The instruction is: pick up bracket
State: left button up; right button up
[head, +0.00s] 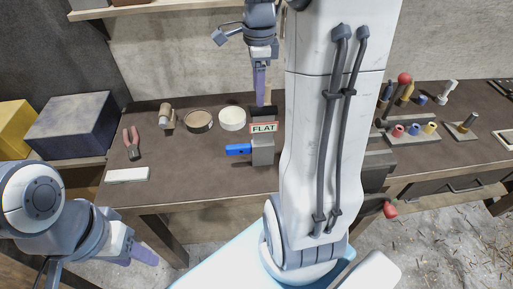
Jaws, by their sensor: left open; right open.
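I cannot make out with certainty which thing is the bracket. A dark grey holder (263,107) with a white and red sign (263,127) reading "FLAT" stands on the workbench (200,180), and any contents are hard to tell. My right gripper (261,88) is above this holder, pointing down, open, with its purple fingers seen nearly edge-on. A grey block (263,152) with a blue part (238,149) sits just in front of the sign. My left gripper (140,253) is open at lower left, in front of the bench and away from these things.
Red-handled pliers (132,143), a white bar (127,175), a tan roll (199,121) and a white round tub (232,119) lie on the bench's left side. Tool holders (411,134) stand at right. A blue-grey box (83,123) is at far left. My arm hides the bench's middle.

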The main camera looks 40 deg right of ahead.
aim_at(258, 110)
notch_tip(258, 110, down, 2)
jog(key=shift+f, duration=0.1)
jog(key=shift+f+p, duration=0.4)
jog(key=shift+f, duration=0.2)
notch_tip(258, 110, down, 4)
jog(key=shift+d+f+p, duration=0.1)
jog(key=shift+f+p, duration=0.05)
jog(key=shift+p, duration=0.35)
grip_shut()
jog(key=shift+w, duration=0.1)
dwell(0.5)
